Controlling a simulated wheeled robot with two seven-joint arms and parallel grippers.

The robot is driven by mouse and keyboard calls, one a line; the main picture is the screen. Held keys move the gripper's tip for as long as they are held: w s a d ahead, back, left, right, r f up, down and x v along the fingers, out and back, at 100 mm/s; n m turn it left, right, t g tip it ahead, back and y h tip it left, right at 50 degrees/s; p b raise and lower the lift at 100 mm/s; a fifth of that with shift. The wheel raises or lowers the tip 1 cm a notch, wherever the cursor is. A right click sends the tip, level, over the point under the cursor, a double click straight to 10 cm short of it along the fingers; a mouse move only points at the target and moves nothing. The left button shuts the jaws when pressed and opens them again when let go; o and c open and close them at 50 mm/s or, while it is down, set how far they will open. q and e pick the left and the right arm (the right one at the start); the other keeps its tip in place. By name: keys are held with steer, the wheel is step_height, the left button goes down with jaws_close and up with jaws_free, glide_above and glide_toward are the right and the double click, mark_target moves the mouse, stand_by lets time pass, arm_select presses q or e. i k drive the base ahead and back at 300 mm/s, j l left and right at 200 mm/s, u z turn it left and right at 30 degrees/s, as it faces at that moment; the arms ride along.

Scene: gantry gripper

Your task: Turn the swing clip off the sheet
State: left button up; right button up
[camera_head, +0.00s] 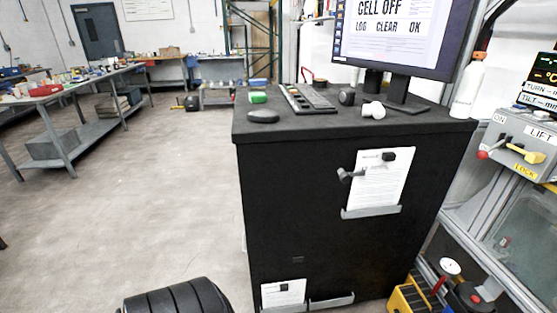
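A white printed sheet (381,184) hangs on the front of the black cabinet, slightly tilted, with its lower edge in a grey ledge (371,212). A small dark swing clip (345,175) sits at the sheet's left edge, and a short grey arm reaches from it over the paper. A second dark clip (389,156) lies over the sheet's upper right part. Neither of my grippers is in view.
The black cabinet (300,210) carries a keyboard (308,99), a monitor (400,35) and a white bottle (468,88). A lower sheet (284,293) hangs near the floor. The lift panel (525,140) with levers stands at right. Open floor lies left.

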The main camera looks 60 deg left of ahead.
mark_target(346, 178)
steer(key=k+u, duration=0.1)
steer(key=u, duration=1.05)
